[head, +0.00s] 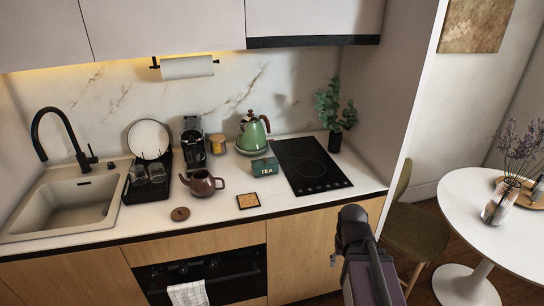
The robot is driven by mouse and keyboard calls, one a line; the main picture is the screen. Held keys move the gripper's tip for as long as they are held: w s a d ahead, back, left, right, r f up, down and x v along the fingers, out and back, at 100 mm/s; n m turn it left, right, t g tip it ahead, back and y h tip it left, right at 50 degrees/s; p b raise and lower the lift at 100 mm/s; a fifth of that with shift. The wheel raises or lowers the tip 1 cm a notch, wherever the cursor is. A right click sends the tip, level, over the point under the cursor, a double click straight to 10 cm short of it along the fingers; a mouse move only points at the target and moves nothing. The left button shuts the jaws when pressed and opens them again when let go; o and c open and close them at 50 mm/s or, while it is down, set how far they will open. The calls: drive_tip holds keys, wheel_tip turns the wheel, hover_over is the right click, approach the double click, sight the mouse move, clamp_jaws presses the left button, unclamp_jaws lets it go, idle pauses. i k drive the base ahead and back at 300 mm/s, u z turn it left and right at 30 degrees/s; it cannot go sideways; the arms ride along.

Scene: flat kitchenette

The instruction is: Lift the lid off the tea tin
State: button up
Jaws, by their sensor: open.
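The tea tin (265,169) is a small dark green box with "TEA" in pale letters on its front. It stands on the counter between the green kettle and the black hob. Its lid (264,161) appears to sit on top, but the seam is too small to make out. Part of my dark arm rises at the bottom, right of centre, in front of the lower cabinets. My gripper cannot be made out in this view.
The green kettle (252,133) stands close behind the tin. The hob (311,166) is just right of it. A brown teapot (202,183), its loose round lid (180,214) and a cork-coloured coaster (248,201) lie left and in front. The counter's front right is clear.

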sight(264, 162)
drive_tip(key=u, duration=0.1)
drive_tip(key=i, duration=1.15)
drive_tip(key=u, duration=0.5)
